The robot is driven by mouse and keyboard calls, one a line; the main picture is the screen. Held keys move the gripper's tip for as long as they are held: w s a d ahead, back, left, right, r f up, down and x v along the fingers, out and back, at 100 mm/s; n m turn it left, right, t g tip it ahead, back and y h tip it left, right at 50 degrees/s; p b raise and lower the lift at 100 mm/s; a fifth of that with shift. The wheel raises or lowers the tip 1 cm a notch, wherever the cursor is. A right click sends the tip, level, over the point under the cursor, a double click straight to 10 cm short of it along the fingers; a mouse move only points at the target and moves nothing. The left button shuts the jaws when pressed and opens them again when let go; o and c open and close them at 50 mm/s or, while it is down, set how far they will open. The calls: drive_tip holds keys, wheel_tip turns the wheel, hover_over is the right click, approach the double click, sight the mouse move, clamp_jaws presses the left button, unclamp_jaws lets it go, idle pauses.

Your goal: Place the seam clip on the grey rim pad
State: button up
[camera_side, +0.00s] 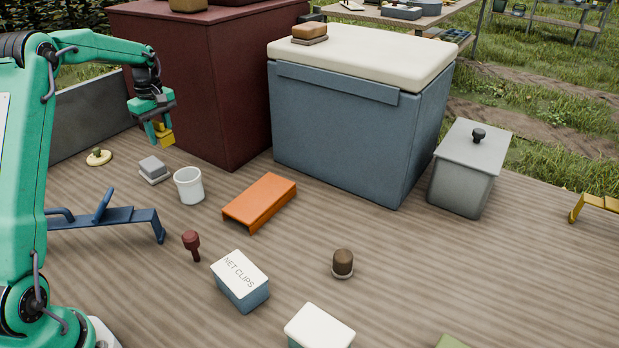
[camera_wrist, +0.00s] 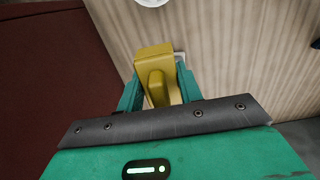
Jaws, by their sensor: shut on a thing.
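The seam clip, a yellow block with a raised rib (camera_wrist: 155,62), is held between the green fingers of my gripper (camera_wrist: 155,90). In the side view, my gripper (camera_side: 156,138) points down with the yellow clip (camera_side: 166,133) between its fingertips, above the deck near the dark red chest. A small grey stepped pad (camera_side: 153,169) sits on the deck below the clip, left of the white bucket; it looks like the grey rim pad. Its top looks bare, with a gap below the clip. In the wrist view, a pale grey edge (camera_wrist: 181,57) shows beside the clip; the clip hides the rest.
The dark red chest (camera_side: 215,90) rises close behind my gripper. A white bucket (camera_side: 188,185) stands right of the grey pad. A blue bracket (camera_side: 120,216), an orange stand (camera_side: 260,201) and a net clips box (camera_side: 240,281) are nearer. A blue cooler (camera_side: 340,125) stands farther right.

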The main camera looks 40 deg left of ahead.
hover_over(151, 163)
wheel_tip(151, 163, down, 5)
drive_tip(key=shift+r, duration=0.1)
drive_tip(key=shift+f, duration=2)
drive_tip(key=shift+f, duration=0.1)
drive_tip(key=o, duration=1)
drive_tip(key=shift+c, duration=0.2)
